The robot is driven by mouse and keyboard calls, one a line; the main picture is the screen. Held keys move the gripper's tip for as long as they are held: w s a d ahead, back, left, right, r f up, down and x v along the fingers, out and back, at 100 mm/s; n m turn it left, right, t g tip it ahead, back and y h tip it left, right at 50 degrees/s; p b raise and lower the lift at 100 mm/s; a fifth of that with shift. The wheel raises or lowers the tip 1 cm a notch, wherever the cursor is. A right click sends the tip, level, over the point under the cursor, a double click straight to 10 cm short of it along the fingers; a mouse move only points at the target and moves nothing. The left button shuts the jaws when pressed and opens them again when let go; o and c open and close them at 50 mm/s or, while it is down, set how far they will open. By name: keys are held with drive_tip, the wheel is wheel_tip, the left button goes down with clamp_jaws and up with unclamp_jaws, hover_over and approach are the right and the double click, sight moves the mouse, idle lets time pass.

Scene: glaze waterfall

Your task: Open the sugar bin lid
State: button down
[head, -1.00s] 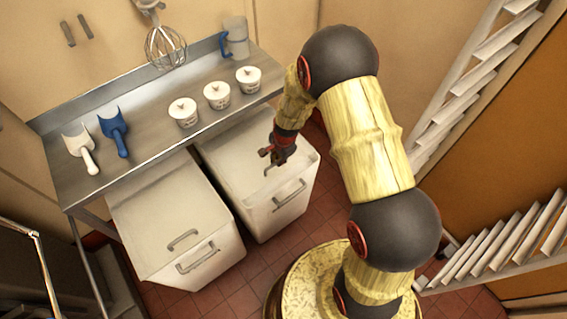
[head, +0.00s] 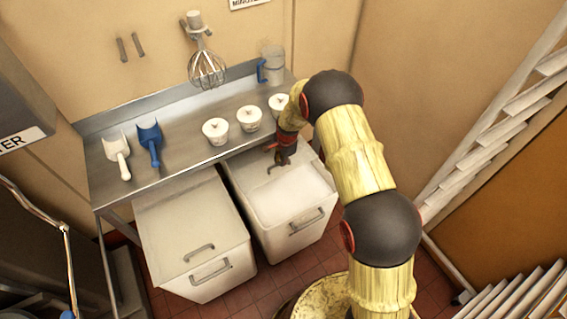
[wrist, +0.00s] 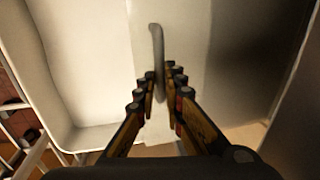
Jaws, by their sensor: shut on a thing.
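The right-hand bin (head: 292,234) is a white box under the steel table, with a handle on its front. My gripper (head: 281,160) is over its back part and shut on the lid handle (wrist: 156,42), a thin bent grey bar between the fingers in the wrist view. The lid (head: 250,172) is drawn back toward the table, leaving the front of the bin open with a bright white surface (head: 292,198) inside. The wrist view shows the bin's rim and inside wall at left. No label shows on the bin.
A second white bin (head: 190,225) stands close on the left with its lid shut. The steel table (head: 180,170) overhangs behind, holding a white scoop (head: 116,150), a blue scoop (head: 149,138), white tubs (head: 215,131) and a jug (head: 272,62). A white rack (head: 500,140) stands at right.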

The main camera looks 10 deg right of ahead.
drive_tip(key=c, duration=1.9)
unclamp_jaws()
drive_tip(key=r, duration=0.4)
drive_tip(key=s+r, duration=0.1)
drive_tip(key=r, duration=0.3)
drive_tip(key=s+r, duration=0.1)
drive_tip(key=r, duration=0.2)
drive_tip(key=shift+s+d+r, duration=0.1)
drive_tip(key=shift+d+r, duration=0.25)
drive_tip(key=shift+r, duration=0.05)
